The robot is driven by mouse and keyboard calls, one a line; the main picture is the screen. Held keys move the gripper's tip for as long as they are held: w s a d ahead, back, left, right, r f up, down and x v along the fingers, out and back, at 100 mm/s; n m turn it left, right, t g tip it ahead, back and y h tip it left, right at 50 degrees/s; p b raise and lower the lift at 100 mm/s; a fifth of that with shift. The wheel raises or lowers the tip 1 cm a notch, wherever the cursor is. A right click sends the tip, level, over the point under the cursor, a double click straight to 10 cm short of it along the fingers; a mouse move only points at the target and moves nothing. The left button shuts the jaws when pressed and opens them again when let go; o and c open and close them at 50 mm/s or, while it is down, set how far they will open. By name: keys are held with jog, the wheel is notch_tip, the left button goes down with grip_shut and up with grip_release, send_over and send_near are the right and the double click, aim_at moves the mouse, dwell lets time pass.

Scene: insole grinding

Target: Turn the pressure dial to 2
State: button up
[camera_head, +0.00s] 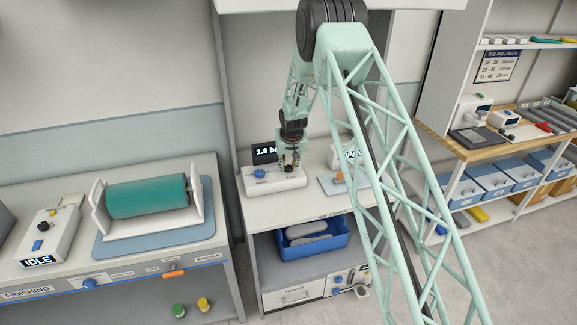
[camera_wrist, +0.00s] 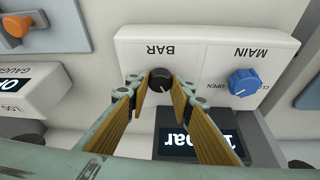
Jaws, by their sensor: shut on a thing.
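The pressure dial is a small black knob (camera_wrist: 160,80) under the word BAR on a white box (camera_wrist: 205,50), seen upside down in the wrist view. My gripper (camera_wrist: 160,88) has its two fingers on either side of the black knob and is shut on it. In the head view my gripper (camera_head: 289,166) reaches down onto the right part of the white box (camera_head: 262,184) and hides the knob. A dark display (camera_head: 264,152) behind the box appears to read 1.9 bar, its end partly covered by my arm. In the wrist view the display (camera_wrist: 205,143) is partly hidden by a finger.
A blue MAIN knob (camera_wrist: 243,82) sits beside the dial on the same box. A gauge unit (camera_wrist: 35,85) stands on the other side, with an orange knob (camera_wrist: 17,26) near it. A blue bin (camera_head: 345,236) is on the shelf below. A green roller machine (camera_head: 148,196) stands left.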

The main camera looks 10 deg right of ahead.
jog(key=shift+m, duration=0.4)
dwell(0.4)
jog(key=o, duration=0.9)
jog(key=shift+c, duration=0.2)
jog(key=v, duration=1.2)
jog(key=shift+a, duration=0.2)
jog(key=shift+r, duration=0.1)
